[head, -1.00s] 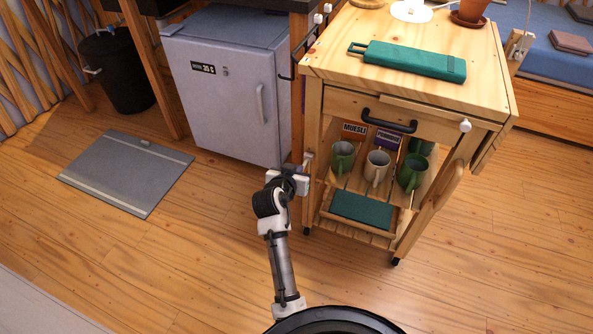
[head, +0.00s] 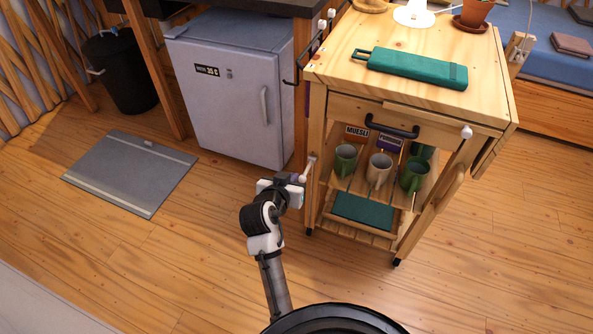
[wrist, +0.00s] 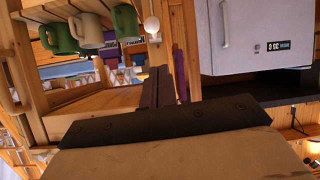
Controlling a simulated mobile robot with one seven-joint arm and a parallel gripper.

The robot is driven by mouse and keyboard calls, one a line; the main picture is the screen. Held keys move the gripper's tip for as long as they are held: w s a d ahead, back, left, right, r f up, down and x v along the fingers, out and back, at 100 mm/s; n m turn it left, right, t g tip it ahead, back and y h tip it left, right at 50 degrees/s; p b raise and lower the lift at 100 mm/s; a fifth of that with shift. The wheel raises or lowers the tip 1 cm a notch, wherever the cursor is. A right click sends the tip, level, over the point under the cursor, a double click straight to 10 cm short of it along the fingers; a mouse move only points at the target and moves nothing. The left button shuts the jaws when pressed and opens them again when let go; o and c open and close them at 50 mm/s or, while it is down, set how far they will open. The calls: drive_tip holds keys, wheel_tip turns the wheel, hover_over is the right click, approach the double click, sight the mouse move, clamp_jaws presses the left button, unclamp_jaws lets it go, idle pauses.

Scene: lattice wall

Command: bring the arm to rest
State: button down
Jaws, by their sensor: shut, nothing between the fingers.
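My gripper (head: 298,179) is in the head view at the lower left side of the wooden cart (head: 345,105), in front of the fridge (head: 228,95). My arm reaches up to it from the bottom of the picture. In the wrist view, which is upside down, the dark fingers (wrist: 165,75) are together with nothing between them. A white knob (wrist: 151,27) on the cart shows just beyond them. I cannot tell whether the fingers touch the cart post.
The cart holds several mugs (head: 379,171), food boxes and a green box (head: 363,211) on its shelves. A teal case (head: 415,68) lies on top. A grey mat (head: 130,172) and black bin (head: 118,72) are at left. Floor between mat and arm is clear.

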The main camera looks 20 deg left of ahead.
drive_tip(key=shift+s+r, duration=0.1)
drive_tip(key=shift+s, duration=0.25)
